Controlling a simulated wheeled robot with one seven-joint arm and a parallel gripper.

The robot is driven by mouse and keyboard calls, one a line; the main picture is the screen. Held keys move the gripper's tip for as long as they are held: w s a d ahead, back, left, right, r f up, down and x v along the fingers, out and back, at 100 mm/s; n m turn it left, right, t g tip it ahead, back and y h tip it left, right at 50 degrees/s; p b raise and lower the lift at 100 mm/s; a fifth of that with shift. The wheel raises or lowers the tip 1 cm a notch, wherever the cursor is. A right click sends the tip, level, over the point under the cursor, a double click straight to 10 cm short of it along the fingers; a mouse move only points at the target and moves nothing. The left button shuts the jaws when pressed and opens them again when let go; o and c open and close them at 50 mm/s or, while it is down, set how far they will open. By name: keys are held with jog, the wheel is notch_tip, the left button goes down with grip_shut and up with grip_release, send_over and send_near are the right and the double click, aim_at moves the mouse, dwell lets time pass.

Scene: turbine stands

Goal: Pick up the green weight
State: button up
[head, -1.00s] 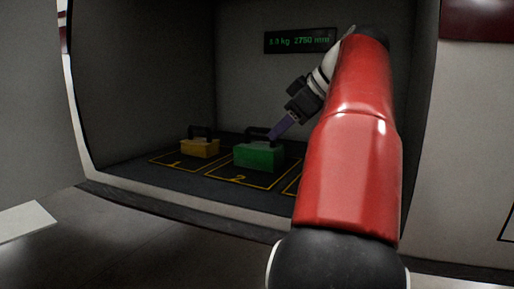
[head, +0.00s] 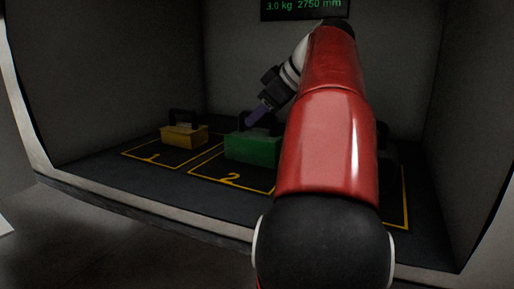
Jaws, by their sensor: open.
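The green weight (head: 252,149) is a block with a dark handle on top. It stands upright on the dark floor of the alcove, in the outlined square marked 2. My gripper (head: 252,121), with bluish fingers, points down and left at the weight's handle. The fingertips overlap the handle in the picture; I cannot tell whether they touch it. The gripper is open. My red arm hides the right side of the scene.
A yellow weight (head: 184,136) with a dark handle stands left, in the square marked 1. A display (head: 304,8) on the back wall reads 3.0 kg 2750 mm. A dark object (head: 386,150) shows partly behind my arm. The alcove's front sill (head: 150,214) runs across below.

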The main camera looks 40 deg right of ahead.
jog(key=shift+x, duration=0.8)
grip_shut()
jog(key=shift+r, duration=0.15)
jog(key=shift+r+p, duration=0.6)
jog(key=shift+r, duration=1.2)
jog(key=s+a+b, duration=0.2)
jog(key=s+a, duration=0.1)
jog(key=a, duration=0.5)
jog(key=s+a+b, duration=0.2)
jog(key=s+a, duration=0.2)
jog(key=a, duration=0.4)
jog(key=shift+a, duration=0.3)
jog(key=shift+f, duration=0.1)
jog(key=c, duration=0.7)
grip_release()
grip_shut()
